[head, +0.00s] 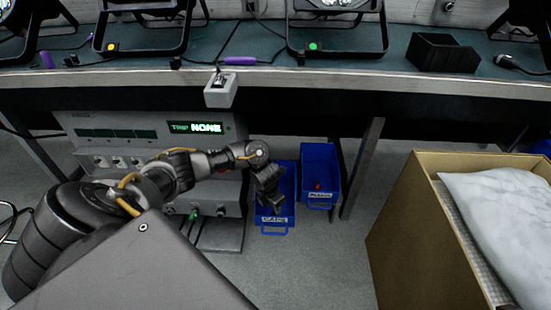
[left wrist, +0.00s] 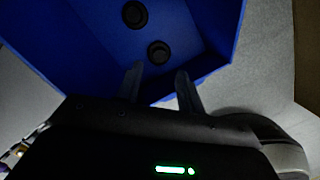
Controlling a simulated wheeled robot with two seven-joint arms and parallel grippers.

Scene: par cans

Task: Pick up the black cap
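Two round black caps lie on the floor of the blue bin (left wrist: 205,28) in the left wrist view. One cap (left wrist: 158,53) is nearer the fingers and the other cap (left wrist: 134,14) is farther in. My left gripper (left wrist: 158,77) is open, its two fingers apart with nothing between them, and points at the nearer cap. In the head view the left gripper (head: 273,203) is over the blue bin (head: 275,220), whose label seems to read CAPS. The caps do not show in that view. My right gripper is not in view.
A second blue bin (head: 320,153) with a small red thing stands close on the right. A workbench (head: 290,80) with par cans overhangs behind. A grey unit (head: 150,130) is at the left. A cardboard box (head: 405,215) with a white bag (head: 500,215) stands at the right.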

